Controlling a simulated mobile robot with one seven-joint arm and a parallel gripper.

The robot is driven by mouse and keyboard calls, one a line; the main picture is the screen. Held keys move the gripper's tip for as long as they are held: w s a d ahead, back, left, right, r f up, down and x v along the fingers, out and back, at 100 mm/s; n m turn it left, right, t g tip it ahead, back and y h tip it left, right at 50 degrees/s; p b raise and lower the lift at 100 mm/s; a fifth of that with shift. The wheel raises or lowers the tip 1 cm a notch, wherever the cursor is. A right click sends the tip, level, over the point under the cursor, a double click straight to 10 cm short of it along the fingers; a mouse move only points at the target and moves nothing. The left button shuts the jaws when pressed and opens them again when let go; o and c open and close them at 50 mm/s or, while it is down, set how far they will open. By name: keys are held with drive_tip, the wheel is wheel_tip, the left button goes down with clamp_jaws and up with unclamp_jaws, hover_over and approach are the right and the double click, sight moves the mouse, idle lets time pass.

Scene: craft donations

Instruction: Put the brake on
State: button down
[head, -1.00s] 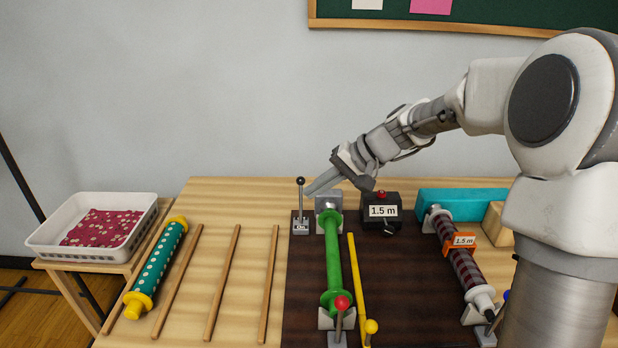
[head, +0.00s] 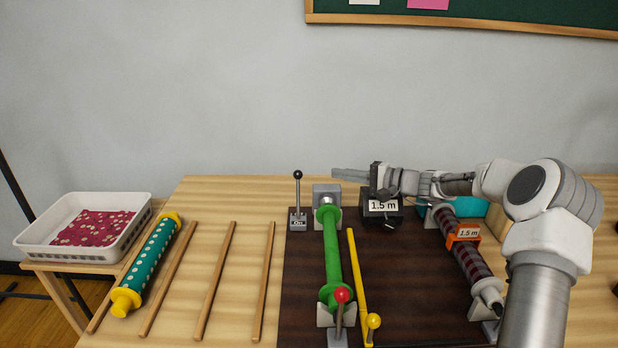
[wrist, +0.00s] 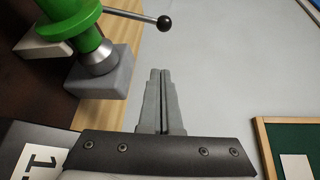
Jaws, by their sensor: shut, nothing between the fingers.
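A lever with a black knob (head: 297,198) stands about upright on a small grey base at the back left of the dark mat; its label seems to read "On". The lever also shows in the wrist view (wrist: 140,17). Beside it, a green roller (head: 333,258) lies between a grey block and a front holder with a red-knobbed lever (head: 341,300). My gripper (head: 336,173) is shut and empty, level above the grey block, to the right of the black knob and apart from it. Its closed fingers (wrist: 161,78) show in the wrist view, pointing past the block.
A black box marked 1.5 m (head: 383,208) stands under my wrist. A yellow rod (head: 357,280) lies right of the green roller. A maroon roller (head: 472,262) with an orange tag is farther right. Wooden strips (head: 216,280) and a teal roller (head: 153,258) lie left.

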sight(298, 196)
drive_tip(key=shift+w+d+f, duration=0.2)
drive_tip(key=shift+w+d, duration=0.05)
drive_tip(key=shift+d, duration=0.15)
drive_tip(key=w+a+b, duration=0.1)
drive_tip(key=a+b, duration=0.1)
drive_tip(key=a, duration=0.7)
drive_tip(key=shift+w+a, duration=0.2)
drive_tip(key=shift+w, duration=0.1)
drive_tip(key=shift+d+f+b, duration=0.1)
drive_tip(key=shift+d+b, duration=0.05)
drive_tip(key=shift+b, duration=0.3)
drive_tip(key=shift+s, duration=0.15)
